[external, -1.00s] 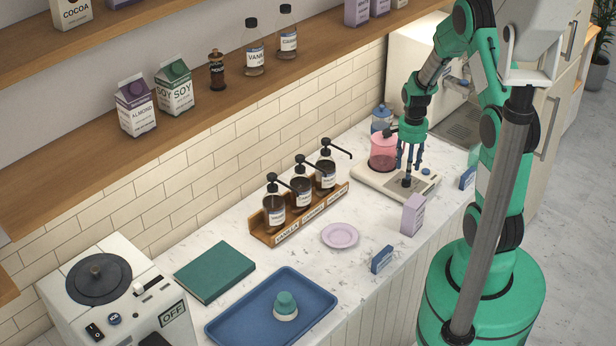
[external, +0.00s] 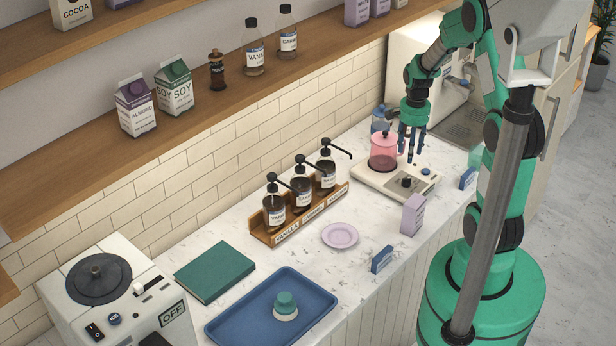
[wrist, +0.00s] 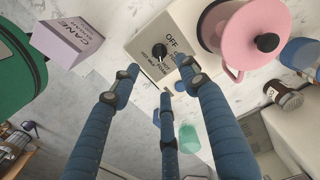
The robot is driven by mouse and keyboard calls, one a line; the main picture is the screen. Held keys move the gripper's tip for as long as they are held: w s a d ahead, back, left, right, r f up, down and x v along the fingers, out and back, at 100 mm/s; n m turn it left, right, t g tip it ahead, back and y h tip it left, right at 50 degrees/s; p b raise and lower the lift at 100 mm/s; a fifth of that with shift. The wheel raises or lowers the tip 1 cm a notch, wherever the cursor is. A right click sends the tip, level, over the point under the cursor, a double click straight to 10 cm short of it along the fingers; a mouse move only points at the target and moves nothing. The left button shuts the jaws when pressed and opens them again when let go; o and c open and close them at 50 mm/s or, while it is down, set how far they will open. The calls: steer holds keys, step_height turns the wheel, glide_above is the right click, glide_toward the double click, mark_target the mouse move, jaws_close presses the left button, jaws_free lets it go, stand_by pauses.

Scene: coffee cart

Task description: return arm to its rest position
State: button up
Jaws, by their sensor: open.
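My gripper (external: 412,158) has blue fingers spread apart with nothing between them. It hangs above the white appliance base (external: 368,181), just right of the pink pot (external: 383,152). In the wrist view, the open fingertips (wrist: 160,78) are near the base's black knob (wrist: 160,51), with a visible gap in the external view. The pink pot (wrist: 238,38) with a black lid knob is at the upper right there.
A purple carton (external: 413,214), a small blue box (external: 382,259) and a lilac plate (external: 340,235) stand on the counter. Pump bottles (external: 300,193) sit in a wooden rack by the wall. A blue tray (external: 240,325) is at the front. The wooden shelf (external: 190,110) overhangs at left.

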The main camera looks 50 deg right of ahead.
steer(key=s+a+r+n+t+b, duration=0.25)
steer(key=a+r+n+b, duration=0.4)
steer(key=a+r, duration=1.05)
steer(key=s+a+r+n+t+b, duration=0.2)
steer(key=s+a+r+n+t, duration=0.1)
steer(key=s+a+n, duration=0.7)
steer(key=s+a+r, duration=0.1)
steer(key=s+a, duration=0.2)
steer(key=a, duration=0.2)
steer(key=shift+s+a+n, duration=0.25)
steer(key=shift+s+n, duration=0.1)
steer(key=shift+s, duration=0.05)
steer(key=shift+r, duration=0.1)
steer(key=shift+c, duration=0.3)
stand_by(1.3)
